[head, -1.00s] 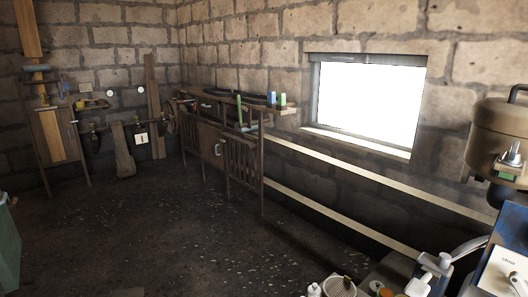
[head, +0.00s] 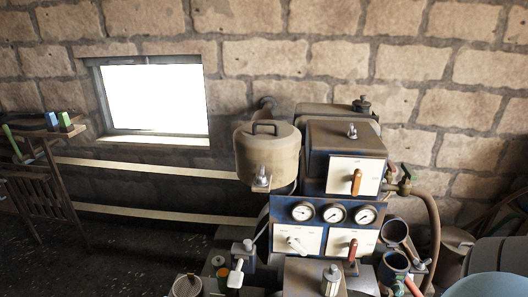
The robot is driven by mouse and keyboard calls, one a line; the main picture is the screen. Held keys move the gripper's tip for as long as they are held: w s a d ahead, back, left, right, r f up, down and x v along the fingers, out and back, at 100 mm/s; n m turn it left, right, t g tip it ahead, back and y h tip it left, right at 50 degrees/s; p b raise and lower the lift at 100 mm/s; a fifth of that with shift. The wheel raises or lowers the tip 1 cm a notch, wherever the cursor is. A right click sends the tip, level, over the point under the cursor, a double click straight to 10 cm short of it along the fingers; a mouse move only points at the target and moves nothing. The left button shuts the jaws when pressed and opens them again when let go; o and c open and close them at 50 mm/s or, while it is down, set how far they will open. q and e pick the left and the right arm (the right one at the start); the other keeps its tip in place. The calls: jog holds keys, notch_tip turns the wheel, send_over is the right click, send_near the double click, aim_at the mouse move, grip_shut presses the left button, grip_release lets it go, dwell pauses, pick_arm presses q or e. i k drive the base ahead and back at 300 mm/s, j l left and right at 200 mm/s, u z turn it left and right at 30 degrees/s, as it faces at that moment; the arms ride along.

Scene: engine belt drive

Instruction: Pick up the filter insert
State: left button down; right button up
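Neither of my grippers is in the head view. I cannot clearly identify the filter insert. A small round pale-rimmed item with a brownish top (head: 186,286) stands at the bottom edge, left of the machine, and is partly cut off; I cannot tell if it is the insert. A large tan canister with a handled lid (head: 268,150) sits at the machine's upper left, its lid closed and its inside hidden.
The engine unit has a blue panel with gauges (head: 334,214) and a white plate with an orange lever (head: 355,176). Pipes and open cylinders (head: 394,232) stand at its right. A rack (head: 38,192) stands at left. Dark floor (head: 130,245) between is clear.

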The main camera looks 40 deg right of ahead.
aim_at(332, 276)
jog(key=z, duration=1.85)
